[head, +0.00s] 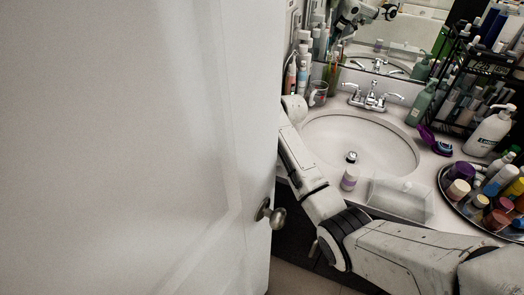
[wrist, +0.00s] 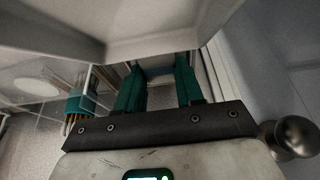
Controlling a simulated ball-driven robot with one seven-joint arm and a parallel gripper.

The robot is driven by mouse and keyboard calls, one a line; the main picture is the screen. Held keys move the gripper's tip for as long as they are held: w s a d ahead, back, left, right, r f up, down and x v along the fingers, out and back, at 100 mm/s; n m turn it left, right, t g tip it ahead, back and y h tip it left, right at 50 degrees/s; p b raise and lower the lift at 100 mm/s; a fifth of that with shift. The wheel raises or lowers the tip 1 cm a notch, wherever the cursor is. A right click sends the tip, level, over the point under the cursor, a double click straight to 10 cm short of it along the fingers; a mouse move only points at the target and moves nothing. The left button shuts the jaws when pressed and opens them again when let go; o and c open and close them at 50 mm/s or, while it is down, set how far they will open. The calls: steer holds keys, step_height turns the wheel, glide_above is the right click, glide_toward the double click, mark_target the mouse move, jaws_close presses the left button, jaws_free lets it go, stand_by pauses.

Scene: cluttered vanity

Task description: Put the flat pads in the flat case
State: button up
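A clear, low rectangular case (head: 398,203) stands on the counter in front of the sink, with a small white piece at its back edge. It looks like the flat case, and I cannot make out whether anything lies in it. I cannot clearly identify the flat pads in either view. In the head view my gripper is hidden at the door's edge, left of the sink. In the wrist view my gripper (wrist: 158,82) has its two teal fingers apart, close under a pale overhanging surface. I see no clear object held between them; the space at the fingertips is dim.
A white door (head: 140,140) with a round knob (head: 277,216) fills the left and stands close to my arm. A small bottle (head: 349,179) stands beside the case. A round tray (head: 451,202) crowded with bottles is at the right.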

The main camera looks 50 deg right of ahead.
steer(key=shift+o, duration=0.8)
steer(key=shift+r, duration=0.2)
steer(key=v, duration=1.1)
steer(key=shift+r, duration=0.4)
steer(key=shift+s, duration=0.1)
